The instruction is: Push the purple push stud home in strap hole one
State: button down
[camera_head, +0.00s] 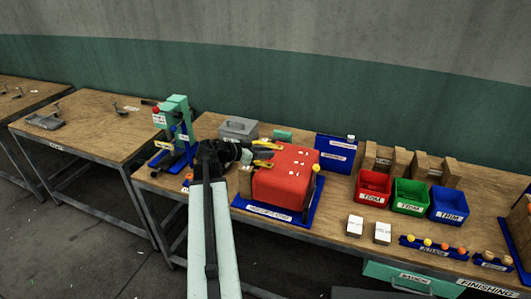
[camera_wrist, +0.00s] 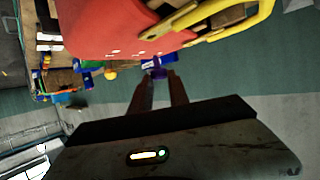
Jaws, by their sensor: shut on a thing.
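The purple push stud (camera_wrist: 157,70) shows in the wrist view between the tips of my gripper (camera_wrist: 160,78), which is shut on it. In the head view my gripper (camera_head: 247,156) is at the left side of a red block (camera_head: 275,187), and the stud cannot be made out there. The red block (camera_wrist: 110,28) fills the top of the wrist view, with small pale marks on its face. A yellow strap-like piece (camera_wrist: 236,27) lies along it. In the head view yellow pieces (camera_head: 264,163) stick out by the block's upper left. I cannot tell which hole is strap hole one.
The block stands on a blue tray (camera_head: 262,213). A green press (camera_head: 178,125) and grey box (camera_head: 238,128) stand left and behind. Red (camera_head: 373,188), green (camera_head: 411,196) and blue (camera_head: 449,205) bins stand right, with white boxes (camera_head: 355,226) in front. Bench is bare between the tray and white boxes.

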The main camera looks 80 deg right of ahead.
aim_at(265, 168)
jog(key=shift+f+b, duration=0.55)
jog(key=shift+f, duration=0.4)
jog(key=shift+f+b, duration=1.55)
dwell(0.3)
jog(key=c, duration=1.2)
grip_release()
jog(key=shift+o, duration=0.2)
jog(key=p+v, duration=0.3)
jog(key=v, duration=0.5)
jog(key=shift+d, duration=0.1)
